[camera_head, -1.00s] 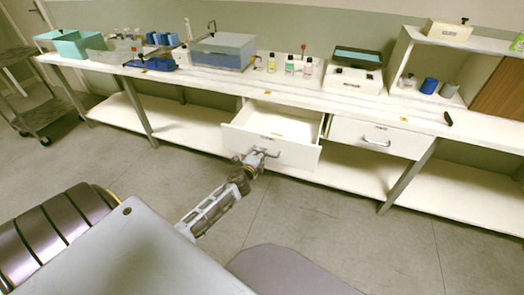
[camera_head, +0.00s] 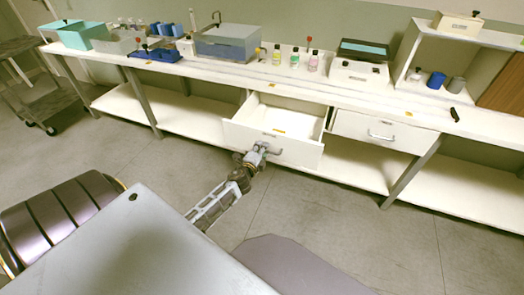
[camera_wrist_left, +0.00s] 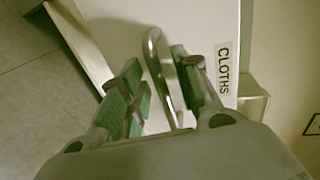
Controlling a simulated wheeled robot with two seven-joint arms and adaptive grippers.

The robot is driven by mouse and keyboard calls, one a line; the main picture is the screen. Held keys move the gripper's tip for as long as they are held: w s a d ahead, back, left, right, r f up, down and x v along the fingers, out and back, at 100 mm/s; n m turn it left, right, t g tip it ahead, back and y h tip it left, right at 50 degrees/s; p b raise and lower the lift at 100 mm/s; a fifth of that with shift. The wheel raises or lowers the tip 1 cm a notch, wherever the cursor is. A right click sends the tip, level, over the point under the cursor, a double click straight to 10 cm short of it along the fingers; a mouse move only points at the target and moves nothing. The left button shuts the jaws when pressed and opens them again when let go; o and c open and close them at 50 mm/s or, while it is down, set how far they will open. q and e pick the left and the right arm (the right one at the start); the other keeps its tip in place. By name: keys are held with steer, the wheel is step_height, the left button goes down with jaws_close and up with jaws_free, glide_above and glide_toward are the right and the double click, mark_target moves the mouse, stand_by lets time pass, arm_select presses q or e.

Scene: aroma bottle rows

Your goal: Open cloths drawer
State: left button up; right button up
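The white cloths drawer (camera_head: 290,153) stands pulled out of the bench in the head view, its inside showing. In the left wrist view its front (camera_wrist_left: 207,28) bears a "CLOTHS" label (camera_wrist_left: 224,70). Its metal bar handle (camera_wrist_left: 160,75) runs between the two green-padded fingers of my left gripper (camera_wrist_left: 156,75). The fingers are apart, with gaps beside the bar, so the gripper looks open around the handle. In the head view my left gripper (camera_head: 260,148) is at the drawer's handle. My right gripper is not in view.
A shut second drawer (camera_head: 350,126) is to the right. The bench top (camera_head: 215,75) carries small bottles (camera_head: 294,58), a grey-blue box (camera_head: 222,45) and a white device (camera_head: 358,72). A bench leg (camera_head: 410,170) stands at the right. The floor (camera_head: 330,215) in front is clear.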

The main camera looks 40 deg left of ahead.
arm_select(q)
steer(key=v, duration=1.2)
stand_by(0.8)
steer(key=shift+a, duration=0.1)
stand_by(0.6)
